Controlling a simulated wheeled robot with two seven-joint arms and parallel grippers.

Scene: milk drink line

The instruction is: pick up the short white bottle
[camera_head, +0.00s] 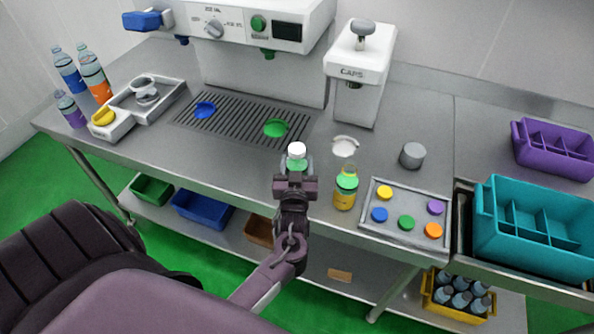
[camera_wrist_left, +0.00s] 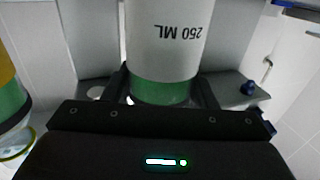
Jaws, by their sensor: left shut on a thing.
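The short white bottle (camera_head: 297,151) shows a white top and a bit of green above my left gripper (camera_head: 296,168) in the head view. In the left wrist view, its white body (camera_wrist_left: 168,40) reads "250 ML" upside down and has a green band next to the jaws. My left gripper (camera_wrist_left: 165,98) is shut on the bottle, with a finger on each side of it. The lower part of the bottle is hidden behind the gripper in the head view, so I cannot tell whether it touches the counter. My right gripper is not in view.
A yellow bottle with a green cap (camera_head: 345,188) stands close to the right of my left gripper. A tray of coloured discs (camera_head: 390,229), a grey cylinder (camera_head: 412,155) and a teal crate (camera_head: 535,262) lie farther right. The CAPS dispenser (camera_head: 358,75) stands behind.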

